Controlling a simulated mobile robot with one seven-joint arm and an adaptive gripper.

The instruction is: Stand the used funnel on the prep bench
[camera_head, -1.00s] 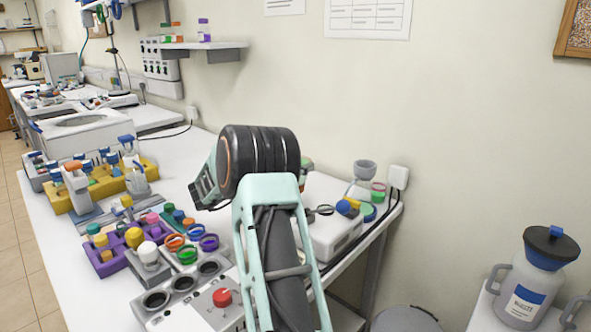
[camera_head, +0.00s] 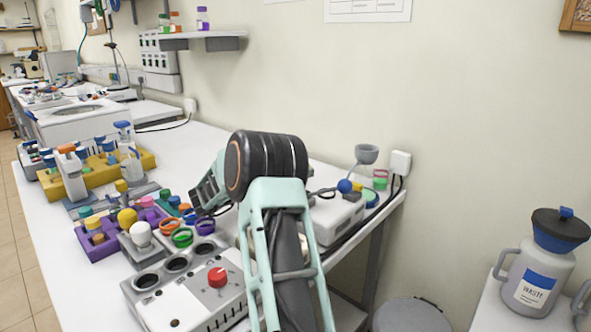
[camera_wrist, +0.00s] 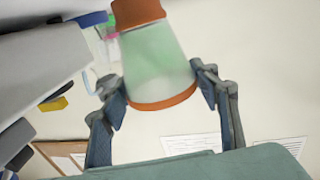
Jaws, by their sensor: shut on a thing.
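In the wrist view a tapered, translucent green piece (camera_wrist: 158,66) with an orange rim at its wide end and an orange part at its narrow end sits between my fingers. I take it for the used funnel, though its narrow end is cut off by the picture edge. My gripper (camera_wrist: 160,95) is shut on it near the wide rim, one finger on each side. The white prep bench (camera_head: 212,143) runs from the lower left to the right along the wall.
Several colour-rimmed cups (camera_head: 182,238) and a grey panel with a red knob (camera_head: 217,277) crowd the near bench. Yellow (camera_head: 152,158) and purple (camera_head: 95,247) racks stand left. A waste jug (camera_head: 541,270) stands farther right.

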